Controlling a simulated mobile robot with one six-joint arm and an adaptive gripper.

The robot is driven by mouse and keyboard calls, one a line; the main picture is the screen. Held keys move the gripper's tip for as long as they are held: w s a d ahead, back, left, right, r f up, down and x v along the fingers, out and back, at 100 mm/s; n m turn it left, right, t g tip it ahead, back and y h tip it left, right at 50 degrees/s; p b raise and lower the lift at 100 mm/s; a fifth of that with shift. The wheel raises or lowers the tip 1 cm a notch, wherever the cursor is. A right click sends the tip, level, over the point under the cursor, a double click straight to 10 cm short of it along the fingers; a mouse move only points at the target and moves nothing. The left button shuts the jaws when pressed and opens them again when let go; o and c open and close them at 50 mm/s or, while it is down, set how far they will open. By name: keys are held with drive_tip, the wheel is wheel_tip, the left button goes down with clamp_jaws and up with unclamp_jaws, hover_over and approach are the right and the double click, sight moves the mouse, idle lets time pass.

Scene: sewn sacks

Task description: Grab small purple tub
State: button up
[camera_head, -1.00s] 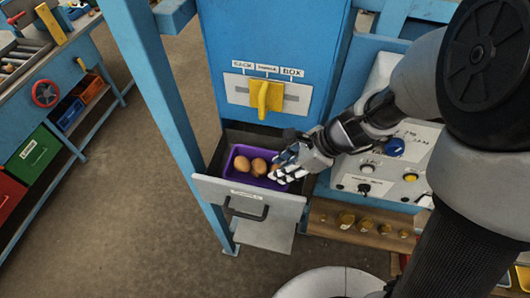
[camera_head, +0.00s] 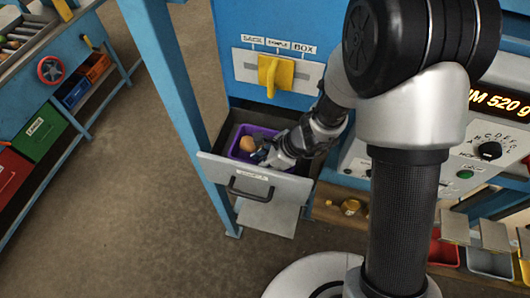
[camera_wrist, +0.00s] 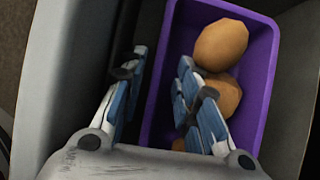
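The small purple tub (camera_head: 262,131) sits in an open grey drawer (camera_head: 215,166) and holds brown potato-like lumps (camera_head: 248,144). The tub (camera_wrist: 259,85) and lumps (camera_wrist: 222,45) fill the right of the wrist view. My gripper (camera_head: 266,152) is down in the drawer at the tub and hides part of it. In the wrist view my gripper (camera_wrist: 161,62) is open, with one blue-padded finger outside the tub's left wall and the other inside, beside the lumps. The wall lies between the fingers with a gap showing.
The drawer walls stand close around the tub. A blue cabinet with a yellow handle (camera_head: 275,74) rises behind the drawer, and a blue post (camera_head: 160,80) stands to its left. A control panel (camera_head: 470,150) is at the right. The floor at the left is clear.

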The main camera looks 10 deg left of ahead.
clamp_jaws()
idle(0.4)
drive_tip(key=shift+s, duration=0.1)
idle(0.4)
